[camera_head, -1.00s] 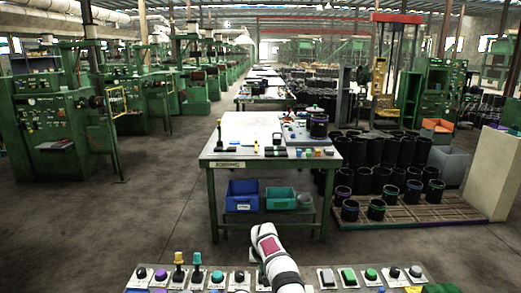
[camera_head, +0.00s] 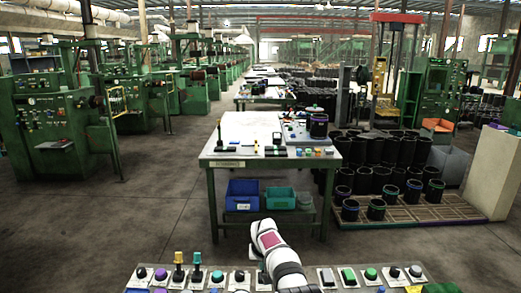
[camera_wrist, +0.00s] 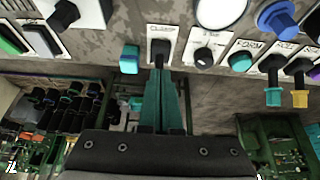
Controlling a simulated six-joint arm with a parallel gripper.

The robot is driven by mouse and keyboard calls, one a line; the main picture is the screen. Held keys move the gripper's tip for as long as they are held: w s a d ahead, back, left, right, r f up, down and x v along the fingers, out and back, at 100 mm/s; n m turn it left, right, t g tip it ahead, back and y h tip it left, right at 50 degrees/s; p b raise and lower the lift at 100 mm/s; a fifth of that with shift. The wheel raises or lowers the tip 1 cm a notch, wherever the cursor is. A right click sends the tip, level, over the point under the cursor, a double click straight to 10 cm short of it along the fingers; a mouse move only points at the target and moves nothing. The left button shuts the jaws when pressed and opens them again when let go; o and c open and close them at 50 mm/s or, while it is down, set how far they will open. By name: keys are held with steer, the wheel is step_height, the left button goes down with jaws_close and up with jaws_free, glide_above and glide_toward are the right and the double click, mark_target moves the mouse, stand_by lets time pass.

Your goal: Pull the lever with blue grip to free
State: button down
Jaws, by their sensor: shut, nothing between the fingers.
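The lever with the blue grip, a teal-blue tone (camera_head: 197,258), stands upright on the control panel at lower left in the head view. Beside it on its left is a yellow-gripped lever (camera_head: 179,258). In the wrist view the blue grip (camera_wrist: 273,97) and yellow grip (camera_wrist: 299,99) hang downward at the right. My gripper (camera_wrist: 160,73) is shut and empty, its fingers pointing at a black control on a labelled plate (camera_wrist: 161,32); I cannot tell whether they touch. It is apart from the blue lever. In the head view my arm hides the gripper.
The panel carries several knobs and buttons, including a teal button (camera_wrist: 130,60), a black knob (camera_wrist: 203,55) and a large white button (camera_wrist: 221,10). Green buttons (camera_head: 349,274) sit on the panel's right side. A workbench (camera_head: 245,160) stands beyond, with open floor between.

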steer(key=shift+r, duration=3)
steer(key=s+d+r+m+g, duration=0.1)
steer(key=s+d+r, duration=0.1)
steer(key=s+r, duration=0.55)
steer(key=s+d+r+m+g, duration=0.1)
steer(key=s+d+r, duration=0.25)
steer(key=s, duration=0.75)
steer(key=s+f+m+g+y, duration=0.1)
steer(key=s, duration=1.5)
steer(key=s+f+m+g, duration=0.2)
steer(key=s, duration=1.5)
steer(key=shift+s+m+y, duration=0.15)
steer(key=shift+m+y, duration=0.15)
steer(key=shift+y, duration=0.1)
steer(key=shift+f, duration=0.1)
